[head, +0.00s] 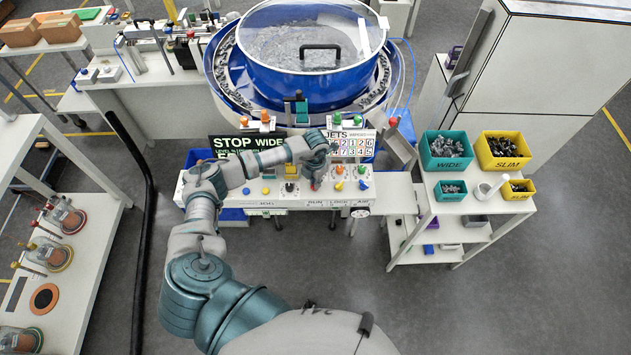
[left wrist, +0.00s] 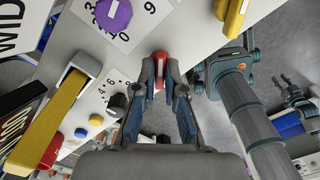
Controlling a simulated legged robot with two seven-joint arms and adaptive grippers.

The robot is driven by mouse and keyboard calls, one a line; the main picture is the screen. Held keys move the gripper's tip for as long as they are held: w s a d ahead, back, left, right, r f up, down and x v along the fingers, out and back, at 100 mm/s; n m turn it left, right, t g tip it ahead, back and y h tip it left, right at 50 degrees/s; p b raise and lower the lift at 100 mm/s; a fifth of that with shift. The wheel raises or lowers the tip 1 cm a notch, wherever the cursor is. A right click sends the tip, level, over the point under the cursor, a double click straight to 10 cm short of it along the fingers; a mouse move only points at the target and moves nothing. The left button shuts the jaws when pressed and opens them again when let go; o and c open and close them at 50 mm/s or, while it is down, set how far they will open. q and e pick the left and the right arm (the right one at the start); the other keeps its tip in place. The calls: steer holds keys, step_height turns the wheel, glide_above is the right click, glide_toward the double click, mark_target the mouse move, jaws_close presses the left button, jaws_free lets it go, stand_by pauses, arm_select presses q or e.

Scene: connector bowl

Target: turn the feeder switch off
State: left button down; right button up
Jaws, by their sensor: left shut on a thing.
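My left arm reaches over the white control panel (head: 262,203) in the head view. My left gripper (head: 316,176) is low over the panel, above the RUN label. In the left wrist view my left gripper (left wrist: 160,85) is shut on a red switch handle (left wrist: 161,60), held between its fingertips. The handle's red tip also shows in the head view (head: 315,186), partly hidden by the gripper. The handle's base and any on or off marking are hidden. My right gripper does not show in the head view.
A STOP WIDE sign (head: 246,142) is close behind my wrist. Teal (head: 446,165) and yellow bins (head: 503,163) stand right.

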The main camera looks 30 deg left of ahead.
arm_select(q)
steer(key=shift+w+a+r+n, duration=0.1)
steer(key=shift+w+a+n, duration=0.05)
steer(key=shift+n, duration=0.15)
steer(key=c, duration=1.4)
jaws_free()
steer(key=shift+o, duration=0.8)
step_height(320, 180, up, 12)
